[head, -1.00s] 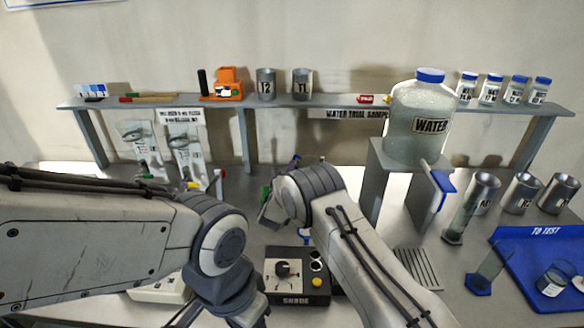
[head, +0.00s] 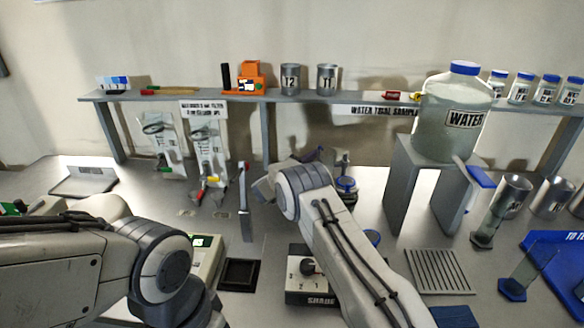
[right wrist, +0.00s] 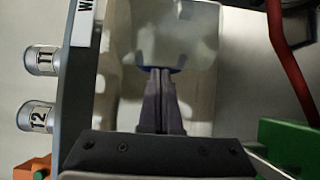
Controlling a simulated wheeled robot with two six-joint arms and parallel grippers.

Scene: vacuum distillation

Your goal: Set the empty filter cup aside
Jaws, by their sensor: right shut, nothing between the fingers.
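My right gripper (right wrist: 163,72) is shut and empty in the right wrist view, its two dark fingers together. A clear, pale vessel with a blue edge (right wrist: 180,35) lies just beyond the fingertips; it may be the filter cup, but I cannot tell, nor whether they touch. In the head view my right wrist hides most of the right gripper. A small blue-ringed piece (head: 346,184) stands just right of that wrist. My left arm comes in at the lower left, and its gripper is out of view.
The grey shelf (head: 185,95) runs along the back with cups T2 (head: 291,80) and T1 (head: 327,80). The WATER jug (head: 452,115) stands on a grey stand at right. The shade box (head: 310,284) sits below my right arm. Bare table shows at left (head: 130,190).

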